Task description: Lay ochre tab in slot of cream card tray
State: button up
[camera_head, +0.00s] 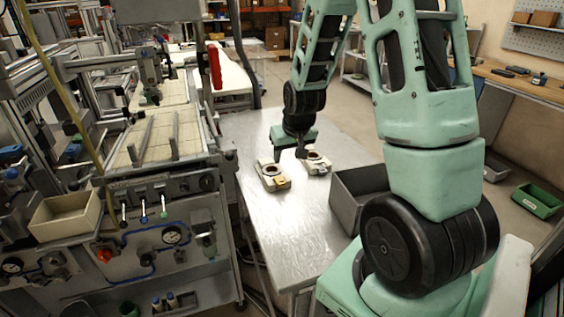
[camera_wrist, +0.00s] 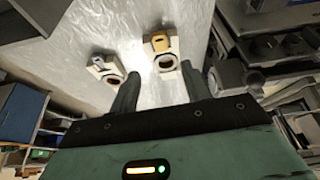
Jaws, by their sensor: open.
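Two cream trays, each with a dark round opening, lie on the metal table. The left tray (camera_head: 268,184) in the head view carries the ochre tab (camera_head: 280,181) at its near end. The other tray (camera_head: 322,169) stands to its right and shows no ochre. In the wrist view the ochre tab (camera_wrist: 159,42) lies on the end of the right-hand tray (camera_wrist: 174,47); the other tray (camera_wrist: 104,68) is at left. I cannot tell whether the tab is fully seated in a slot. My gripper (camera_head: 290,153) is open and empty above the table by the trays, apart from the tab.
A grey open bin (camera_head: 352,200) stands on the table (camera_head: 290,228) to the right of the trays. A machine bench with gauges and a cream box (camera_head: 66,222) is at left. The table in front of the trays is clear.

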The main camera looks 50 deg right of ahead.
jog(key=s+a+r+n+g+y, duration=0.1)
jog(key=s+a+r+n, duration=0.1)
jog(key=a, duration=0.6)
jog(key=s+a+r+n+y, duration=0.1)
jog(key=s+a+n, duration=0.1)
jog(key=a, duration=0.7)
jog(key=s+a+r+n+g+y, duration=0.1)
jog(key=s+a+r+n, duration=0.15)
jog(key=a, duration=0.55)
jog(key=s+a+r+n+g, duration=0.1)
jog(key=s+a+n, duration=0.2)
jog(key=s+a, duration=0.2)
jog(key=s+a+r+n+g, duration=0.1)
jog(key=s+a+n, duration=0.2)
jog(key=s, duration=0.7)
jog(key=a, duration=0.2)
jog(key=shift+s+a+r+h, duration=0.15)
jog(key=shift+a+r+h, duration=0.15)
jog(key=shift+a, duration=0.1)
